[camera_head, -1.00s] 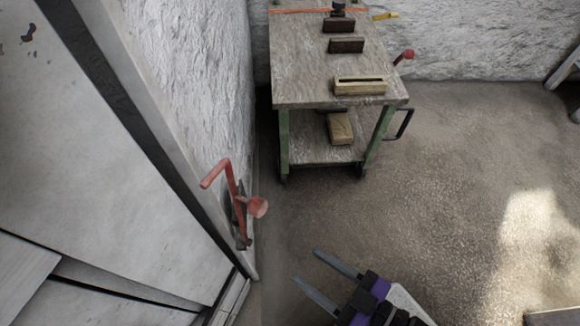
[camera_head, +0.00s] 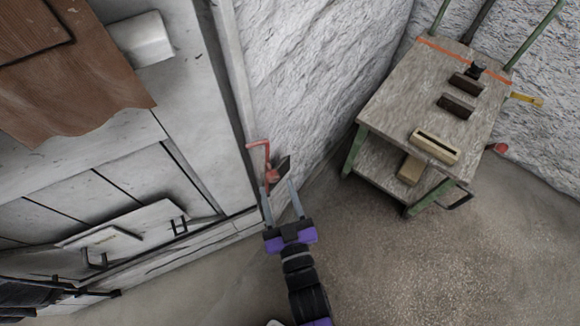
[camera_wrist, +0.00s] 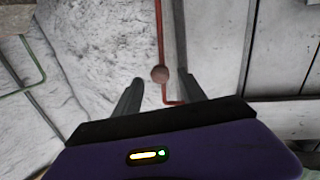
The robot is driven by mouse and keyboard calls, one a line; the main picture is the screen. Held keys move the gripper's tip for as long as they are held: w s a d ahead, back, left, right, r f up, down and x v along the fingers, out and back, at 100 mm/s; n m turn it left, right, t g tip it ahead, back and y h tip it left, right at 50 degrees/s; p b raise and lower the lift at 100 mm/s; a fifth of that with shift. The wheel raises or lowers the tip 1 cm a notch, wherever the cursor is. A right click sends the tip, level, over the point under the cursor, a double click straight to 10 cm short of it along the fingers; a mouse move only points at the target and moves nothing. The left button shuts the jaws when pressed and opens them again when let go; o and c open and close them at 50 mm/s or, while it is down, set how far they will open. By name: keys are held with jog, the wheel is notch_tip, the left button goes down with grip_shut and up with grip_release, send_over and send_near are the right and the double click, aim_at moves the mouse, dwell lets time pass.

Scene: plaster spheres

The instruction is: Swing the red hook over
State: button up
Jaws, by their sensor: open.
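The red hook (camera_head: 267,158) is a thin bent rod on the wall beside the white cabinet's edge. Its top bends out to the left, toward the cabinet, in the head view. My gripper (camera_head: 279,188) is open and empty, just below the hook's lower part, with its fingers pointing at it. The hook's lower end is partly hidden by my fingers in the head view.
The white cabinet (camera_head: 195,100) with dark handles stands at left. A rough white wall (camera_head: 310,70) rises behind the hook. A wheeled workbench (camera_head: 395,110) with wooden blocks stands at right. The floor (camera_head: 400,270) between is clear.

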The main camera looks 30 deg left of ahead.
jog(key=x, duration=0.7)
jog(key=shift+w+a, duration=0.15)
jog(key=shift+c, duration=0.2)
grip_shut()
dwell(1.1)
